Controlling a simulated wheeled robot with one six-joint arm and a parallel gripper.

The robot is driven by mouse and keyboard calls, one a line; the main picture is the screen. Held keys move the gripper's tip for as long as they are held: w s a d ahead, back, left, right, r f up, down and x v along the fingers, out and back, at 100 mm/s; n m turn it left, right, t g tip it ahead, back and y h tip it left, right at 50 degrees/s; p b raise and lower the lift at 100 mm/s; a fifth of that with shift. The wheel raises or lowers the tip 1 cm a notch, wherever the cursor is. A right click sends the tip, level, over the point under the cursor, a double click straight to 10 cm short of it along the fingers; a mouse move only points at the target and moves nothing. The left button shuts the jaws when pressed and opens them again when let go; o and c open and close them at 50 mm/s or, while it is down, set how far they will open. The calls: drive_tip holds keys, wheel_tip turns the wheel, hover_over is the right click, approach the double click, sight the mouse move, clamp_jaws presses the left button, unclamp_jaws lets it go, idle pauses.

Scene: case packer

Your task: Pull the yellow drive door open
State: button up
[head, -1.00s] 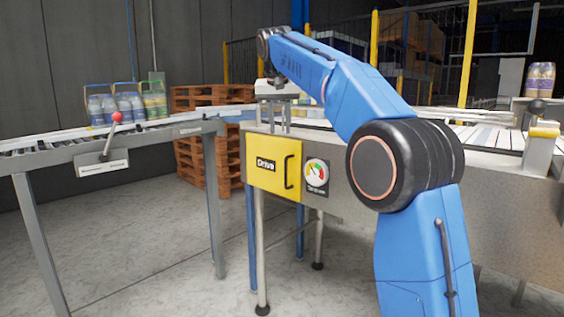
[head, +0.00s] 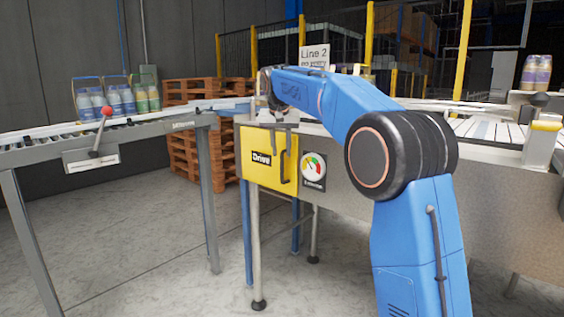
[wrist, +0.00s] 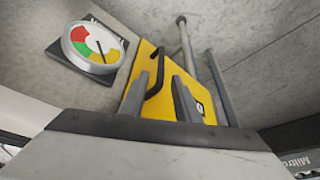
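The yellow drive door (head: 258,172) is on the front of the grey machine and looks flush with it. It carries a "Drive" label and a black upright bar handle (head: 284,167) near its right edge. My gripper (head: 281,128) is at the door's top edge, above the handle, pointing down. In the wrist view the door (wrist: 178,105) lies beyond my two fingers (wrist: 160,80). They are spread apart with nothing clamped between them. The handle (wrist: 154,72) shows close to the left finger, past its tip; I cannot tell whether they touch.
A round gauge (head: 313,171) is just right of the door and also large in the wrist view (wrist: 93,47). A conveyor (head: 183,125) with a red-knobbed lever (head: 106,113) and bottle packs (head: 116,100) is at left. Pallets (head: 190,153) stand behind. The floor before the door is clear.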

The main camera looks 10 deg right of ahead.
sight(282, 157)
drive_tip(key=shift+x, duration=2.7)
clamp_jaws()
